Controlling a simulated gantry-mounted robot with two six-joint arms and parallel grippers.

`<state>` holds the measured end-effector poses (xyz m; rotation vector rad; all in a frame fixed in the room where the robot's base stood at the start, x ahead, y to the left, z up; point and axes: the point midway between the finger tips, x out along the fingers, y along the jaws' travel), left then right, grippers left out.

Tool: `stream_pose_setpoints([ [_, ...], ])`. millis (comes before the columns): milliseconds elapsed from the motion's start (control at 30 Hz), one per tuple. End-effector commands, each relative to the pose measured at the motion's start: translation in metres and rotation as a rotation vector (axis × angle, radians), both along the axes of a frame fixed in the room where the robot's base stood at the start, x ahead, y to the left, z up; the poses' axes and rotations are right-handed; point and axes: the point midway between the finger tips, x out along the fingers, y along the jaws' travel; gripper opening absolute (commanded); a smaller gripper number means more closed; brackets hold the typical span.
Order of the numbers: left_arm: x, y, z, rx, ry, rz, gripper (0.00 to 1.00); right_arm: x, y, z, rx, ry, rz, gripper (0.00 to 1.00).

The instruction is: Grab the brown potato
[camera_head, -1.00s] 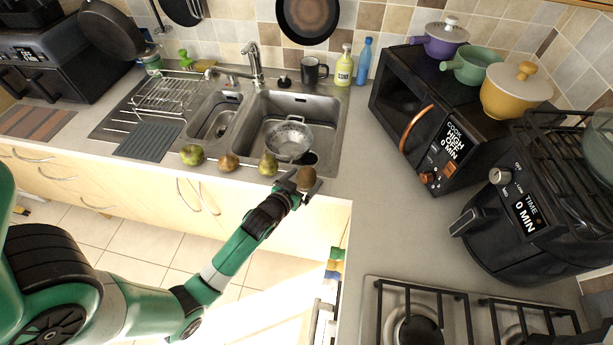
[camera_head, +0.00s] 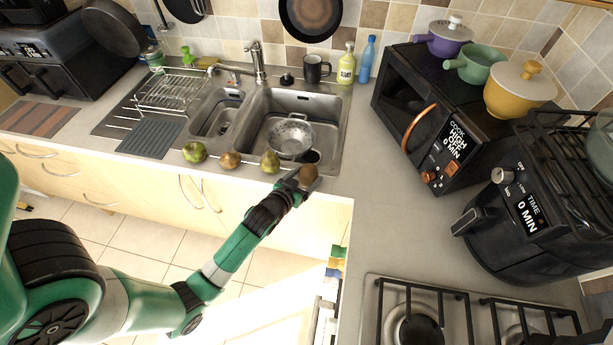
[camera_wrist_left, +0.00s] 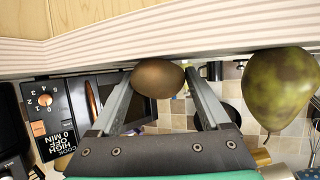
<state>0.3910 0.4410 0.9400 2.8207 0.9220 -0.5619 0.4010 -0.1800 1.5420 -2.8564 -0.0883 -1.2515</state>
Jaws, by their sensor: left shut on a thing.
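The brown potato (camera_head: 309,174) is at the counter's front edge, in front of the sink. My left gripper (camera_head: 304,180) reaches it from the front, with its fingers on either side of it. In the left wrist view the potato (camera_wrist_left: 158,78) sits between the two finger tips, and the gripper (camera_wrist_left: 160,84) is shut on it. The potato appears to be at counter level; whether it still touches the counter I cannot tell. My right gripper is not in view.
A green pear (camera_head: 270,162), an onion (camera_head: 230,160) and a green apple (camera_head: 194,152) stand in a row to the left along the front edge. A metal colander (camera_head: 291,138) is in the sink behind. Counter to the right (camera_head: 365,190) is clear up to the microwave (camera_head: 432,115).

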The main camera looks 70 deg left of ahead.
Motion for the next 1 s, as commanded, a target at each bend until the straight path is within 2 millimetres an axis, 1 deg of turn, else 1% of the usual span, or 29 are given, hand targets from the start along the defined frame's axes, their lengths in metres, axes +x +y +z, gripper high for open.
stream_pose_setpoints([
  [133, 0.001, 0.001, 0.02, 0.003, -0.005, 0.001, 0.16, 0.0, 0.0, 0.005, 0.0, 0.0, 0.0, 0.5],
  [200, -0.001, -0.001, 0.035, 0.003, -0.006, -0.001, 0.16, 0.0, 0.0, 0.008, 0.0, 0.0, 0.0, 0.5],
  [267, -0.011, -0.008, 0.046, 0.002, -0.005, -0.001, 0.16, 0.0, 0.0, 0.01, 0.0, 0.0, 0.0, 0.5],
  [433, -0.042, -0.032, 0.093, 0.002, -0.005, -0.001, 0.16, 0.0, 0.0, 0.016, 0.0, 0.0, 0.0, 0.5],
  [500, -0.061, -0.045, 0.099, 0.0, 0.001, -0.003, 0.16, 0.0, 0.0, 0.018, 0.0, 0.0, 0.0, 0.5],
  [600, -0.082, -0.061, 0.114, 0.0, 0.003, -0.004, 0.16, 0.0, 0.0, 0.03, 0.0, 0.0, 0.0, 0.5],
  [700, -0.098, -0.072, 0.121, 0.0, 0.003, -0.004, 0.16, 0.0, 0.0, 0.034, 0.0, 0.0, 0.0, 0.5],
  [833, -0.11, -0.081, 0.126, 0.0, 0.0, -0.001, 0.16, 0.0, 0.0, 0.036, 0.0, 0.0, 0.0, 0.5],
  [1000, -0.113, -0.083, 0.127, 0.0, -0.001, -0.001, 0.16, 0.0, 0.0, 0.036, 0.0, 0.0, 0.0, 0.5],
])
